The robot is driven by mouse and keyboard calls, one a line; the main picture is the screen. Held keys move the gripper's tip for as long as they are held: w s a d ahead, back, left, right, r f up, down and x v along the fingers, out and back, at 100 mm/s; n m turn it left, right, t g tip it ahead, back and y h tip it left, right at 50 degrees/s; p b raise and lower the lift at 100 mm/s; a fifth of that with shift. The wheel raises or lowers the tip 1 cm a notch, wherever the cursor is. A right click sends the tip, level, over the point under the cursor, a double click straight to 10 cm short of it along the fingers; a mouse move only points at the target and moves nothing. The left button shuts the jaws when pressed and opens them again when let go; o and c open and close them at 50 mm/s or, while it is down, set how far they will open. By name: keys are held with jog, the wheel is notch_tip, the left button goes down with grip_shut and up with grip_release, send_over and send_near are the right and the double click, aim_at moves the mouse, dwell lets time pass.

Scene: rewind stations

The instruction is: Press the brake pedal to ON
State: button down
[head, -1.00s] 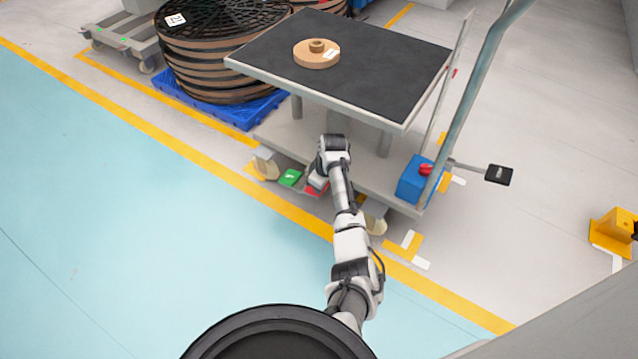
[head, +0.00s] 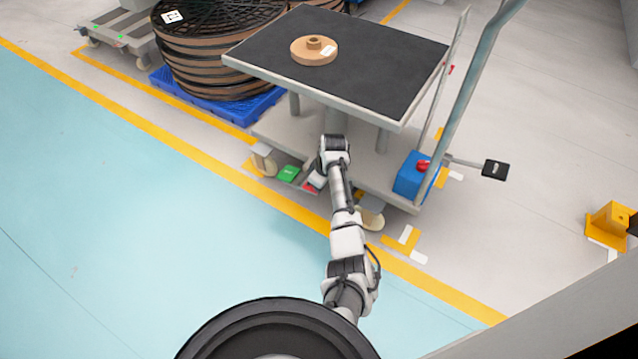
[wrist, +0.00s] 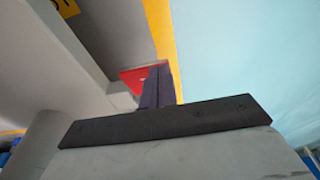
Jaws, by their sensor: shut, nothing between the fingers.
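The brake pedal shows at the near lower edge of the lift cart as a green pad (head: 288,174) and, to its right, a red pad (head: 309,188). My gripper (head: 317,181) points down at the red pad and partly covers it. In the wrist view the closed dark fingers (wrist: 157,80) stand right beside the red pad (wrist: 133,77), overlapping its right side. The fingers are shut with nothing between them. I cannot tell whether the tips touch the pad.
The cart's black-topped table (head: 390,70) overhangs its lower deck and carries a cardboard spool (head: 314,55). A blue box with a red button (head: 423,165) and a black-ended lever (head: 495,170) are to the right. A caster (head: 371,217) stands close to my arm. The blue floor in front is clear.

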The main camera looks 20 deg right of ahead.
jog(key=shift+s+d+f+p, duration=0.15)
jog(key=shift+s+f, duration=0.1)
jog(key=shift+f, duration=0.35)
jog(key=shift+s+d+f+p, duration=0.1)
jog(key=shift+s+d+f, duration=0.1)
jog(key=shift+f, duration=0.4)
jog(key=shift+s+d+f+p, duration=0.15)
jog(key=shift+s+f, duration=0.1)
jog(key=shift+f, duration=0.35)
